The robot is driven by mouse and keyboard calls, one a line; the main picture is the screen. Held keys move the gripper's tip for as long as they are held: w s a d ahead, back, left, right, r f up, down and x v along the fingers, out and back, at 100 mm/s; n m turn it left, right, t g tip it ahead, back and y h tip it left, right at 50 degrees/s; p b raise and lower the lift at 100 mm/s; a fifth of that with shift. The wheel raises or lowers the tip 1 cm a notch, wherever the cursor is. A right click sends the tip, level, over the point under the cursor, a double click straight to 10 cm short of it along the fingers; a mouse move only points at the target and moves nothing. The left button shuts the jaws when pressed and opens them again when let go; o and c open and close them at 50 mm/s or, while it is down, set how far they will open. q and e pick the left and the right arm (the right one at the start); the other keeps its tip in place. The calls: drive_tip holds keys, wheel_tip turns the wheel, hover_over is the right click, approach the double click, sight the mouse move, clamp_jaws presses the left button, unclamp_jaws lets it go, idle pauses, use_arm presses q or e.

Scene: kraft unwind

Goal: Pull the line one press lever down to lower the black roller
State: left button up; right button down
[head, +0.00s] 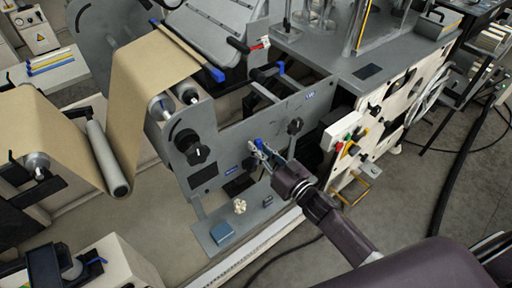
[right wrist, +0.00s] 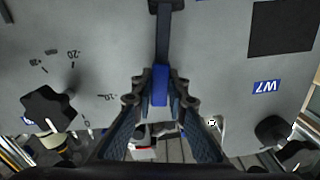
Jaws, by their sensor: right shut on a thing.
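A dark lever with a blue grip (right wrist: 160,84) comes down from a pivot on the grey side plate (right wrist: 215,50) in the right wrist view. My right gripper (right wrist: 155,101) has its two fingers closed around the blue grip. In the head view my right gripper (head: 268,158) is at the front of the grey machine plate, and the blue grip (head: 258,143) shows at its fingertips. I cannot read a line name on this lever. Dark rollers (head: 264,75) lie between the machine's side plates; I cannot tell which is the black roller. My left gripper is not in view.
A black knob (right wrist: 48,108) with a scale is left of the lever, another dark knob (right wrist: 272,130) to the right. Other blue-ended handles (head: 217,75) are higher on the machine. A button box (head: 345,131) stands right of my arm. Brown paper web (head: 145,75) runs at left.

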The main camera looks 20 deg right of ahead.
sight(268, 144)
drive_tip(key=shift+w+d+f+m, duration=0.1)
drive_tip(key=shift+w+d+m, duration=0.15)
drive_tip(key=shift+d+m, duration=0.4)
drive_tip(key=d+f+m, duration=0.1)
drive_tip(key=m, duration=0.1)
drive_tip(key=w+d+f+m, duration=0.1)
drive_tip(key=m, duration=0.1)
drive_tip(key=d+f+m+b, duration=0.1)
drive_tip(key=d+m, duration=0.1)
drive_tip(key=shift+w+d+f+m, duration=0.1)
drive_tip(key=shift+w+f+m, duration=0.15)
drive_tip(key=shift+f, duration=0.05)
drive_tip(key=shift+w+d+f+m+b, duration=0.15)
drive_tip(key=shift+d+f+m+b, duration=0.2)
drive_tip(key=shift+f+m+b, duration=0.45)
drive_tip(key=f+m+b, duration=0.1)
drive_tip(key=d+m+b, duration=0.1)
drive_tip(key=shift+w+f+m, duration=0.15)
drive_tip(key=shift+f+m, duration=0.25)
wheel_tip(268, 144, down, 3)
drive_tip(key=m+b, duration=0.3)
drive_tip(key=shift+d+r, duration=0.1)
drive_tip(key=shift+r, duration=0.05)
drive_tip(key=shift+m, duration=0.3)
